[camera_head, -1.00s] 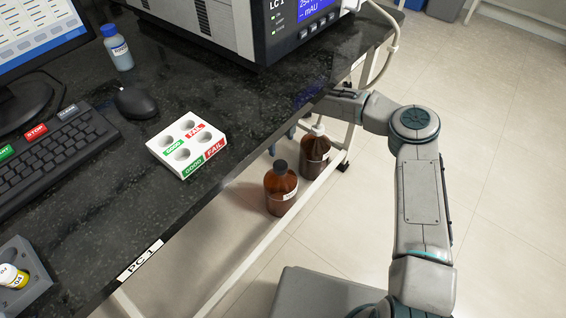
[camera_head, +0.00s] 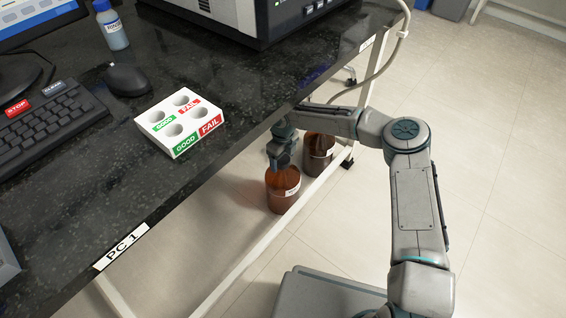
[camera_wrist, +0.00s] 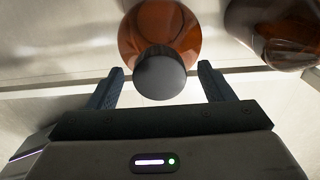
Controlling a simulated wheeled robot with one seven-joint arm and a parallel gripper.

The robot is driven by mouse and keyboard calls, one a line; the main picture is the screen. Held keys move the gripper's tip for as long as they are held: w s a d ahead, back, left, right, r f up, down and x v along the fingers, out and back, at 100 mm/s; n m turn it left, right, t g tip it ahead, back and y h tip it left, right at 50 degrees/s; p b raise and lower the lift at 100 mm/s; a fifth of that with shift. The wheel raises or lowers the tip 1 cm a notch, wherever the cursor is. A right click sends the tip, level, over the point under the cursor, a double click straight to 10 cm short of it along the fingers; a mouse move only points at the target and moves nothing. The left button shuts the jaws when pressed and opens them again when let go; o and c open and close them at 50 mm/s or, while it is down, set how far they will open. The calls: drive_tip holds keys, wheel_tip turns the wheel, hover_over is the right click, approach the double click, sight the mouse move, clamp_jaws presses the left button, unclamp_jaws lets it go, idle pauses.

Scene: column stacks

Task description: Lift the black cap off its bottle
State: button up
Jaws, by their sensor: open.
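The brown bottle (camera_head: 282,192) stands on the low shelf under the bench edge. In the head view my gripper (camera_head: 280,158) is over its top and hides the cap. In the wrist view the black cap (camera_wrist: 159,74) sits on the brown bottle (camera_wrist: 150,28), just beyond and between the two fingertips. My gripper (camera_wrist: 161,78) is open, one finger to each side of the cap, with a gap on both sides. I cannot see either finger touching the cap.
A second brown bottle (camera_head: 319,152) stands close behind, to the right; it also shows in the wrist view (camera_wrist: 282,32). The dark bench top (camera_head: 215,165) overhangs at the left. A white rail (camera_head: 300,205) runs in front of the bottles. The floor at right is clear.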

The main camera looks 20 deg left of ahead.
sight(282, 159)
drive_tip(key=shift+r, duration=0.1)
drive_tip(key=c, duration=1)
drive_tip(key=shift+c, duration=0.2)
drive_tip(key=shift+r+p, duration=0.3)
drive_tip(key=shift+r, duration=0.2)
wheel_tip(282, 159, up, 4)
drive_tip(key=shift+f+p, duration=0.25)
drive_tip(key=shift+p, duration=0.8)
drive_tip(key=s+d+r+p, duration=0.1)
drive_tip(key=d+r+p, duration=0.4)
drive_tip(key=d, duration=0.6)
drive_tip(key=shift+d+r+p, duration=0.3)
drive_tip(key=shift+r+p, duration=0.05)
drive_tip(key=shift+r, duration=0.4)
